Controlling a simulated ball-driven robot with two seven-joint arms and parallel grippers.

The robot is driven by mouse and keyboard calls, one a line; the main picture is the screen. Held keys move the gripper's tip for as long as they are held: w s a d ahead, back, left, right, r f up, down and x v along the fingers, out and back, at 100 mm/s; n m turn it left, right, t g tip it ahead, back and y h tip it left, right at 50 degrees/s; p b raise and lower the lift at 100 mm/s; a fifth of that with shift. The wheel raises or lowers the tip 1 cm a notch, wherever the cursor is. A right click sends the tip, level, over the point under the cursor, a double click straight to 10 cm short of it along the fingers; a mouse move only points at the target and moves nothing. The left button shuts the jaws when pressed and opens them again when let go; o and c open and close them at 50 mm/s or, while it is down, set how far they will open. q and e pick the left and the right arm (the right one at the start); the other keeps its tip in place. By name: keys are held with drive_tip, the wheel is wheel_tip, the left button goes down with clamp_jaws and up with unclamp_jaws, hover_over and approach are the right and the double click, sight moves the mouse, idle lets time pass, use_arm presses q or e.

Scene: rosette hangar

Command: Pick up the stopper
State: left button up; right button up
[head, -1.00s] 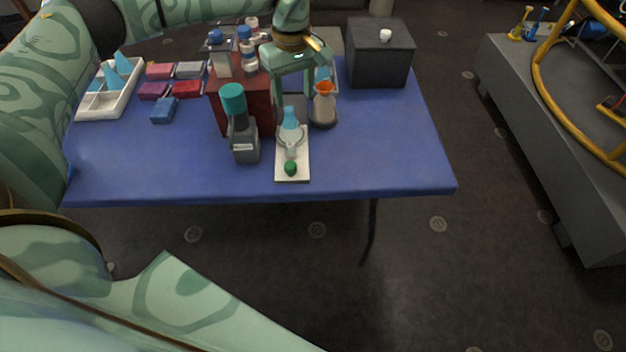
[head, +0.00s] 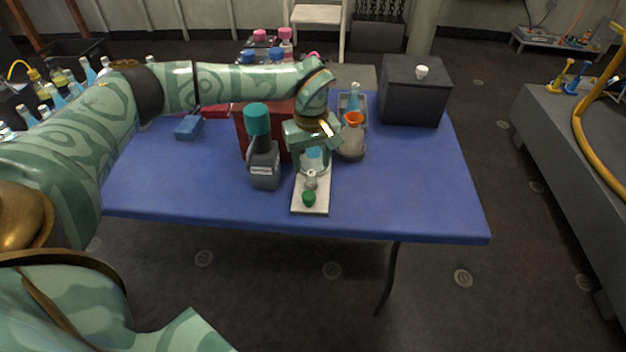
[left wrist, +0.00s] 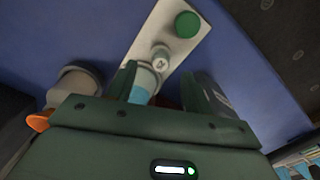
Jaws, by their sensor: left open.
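A small round green piece (head: 308,199), which looks like a stopper, sits at the near end of a white board (head: 312,210). In the left wrist view the green piece (left wrist: 187,24) lies beyond my fingertips. A clear round-topped piece (left wrist: 160,58) and a blue-tinted glass body (left wrist: 143,84) lie along the same board. I cannot tell whether the clear piece is the stopper. My left gripper (head: 313,168) is open over the board, pointing down, with its fingers on either side of the glass. I cannot tell whether they touch it. My right gripper is not in view.
A grey bottle with a teal cap (head: 264,165) stands just left of the board. A flask with an orange rim (head: 351,138) stands behind right. A dark box (head: 413,92) is at the back right. The blue table (head: 420,200) is clear at the right front.

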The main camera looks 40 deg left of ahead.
sight(311, 173)
use_arm(q)
wheel_tip(311, 173, down, 4)
drive_tip(key=shift+r+b, duration=0.25)
drive_tip(key=shift+b, duration=0.25)
drive_tip(key=shift+r, duration=0.1)
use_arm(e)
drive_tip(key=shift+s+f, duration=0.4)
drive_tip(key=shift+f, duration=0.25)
use_arm(q)
drive_tip(key=shift+c, duration=0.9)
drive_tip(key=c, duration=0.9)
